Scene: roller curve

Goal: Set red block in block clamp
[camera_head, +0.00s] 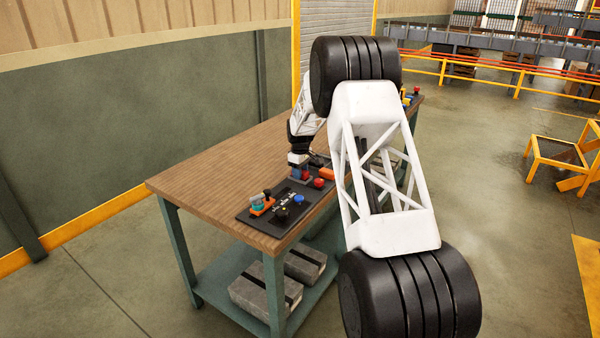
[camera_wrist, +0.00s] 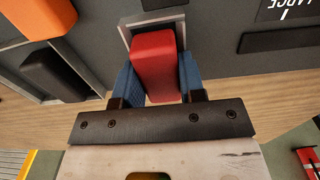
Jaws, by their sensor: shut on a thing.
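The red block (camera_wrist: 155,62) is held between the two blue fingers of my gripper (camera_wrist: 158,75) in the wrist view. Its far end overlaps a grey square-edged frame (camera_wrist: 127,33) on the dark board; I cannot tell whether it sits inside the frame or just above it. In the head view my gripper (camera_head: 300,174) is low over the board on the workbench, and the block is too small there to make out clearly. I cannot tell for sure which fitting is the block clamp.
The dark board (camera_head: 262,222) carries an orange-and-teal fitting (camera_head: 262,205), a blue knob (camera_head: 299,198), a red knob (camera_head: 319,183) and an orange piece (camera_head: 327,173). In the wrist view a black block (camera_wrist: 52,74) lies left in another grey frame. The wooden bench top (camera_head: 205,180) is clear at left.

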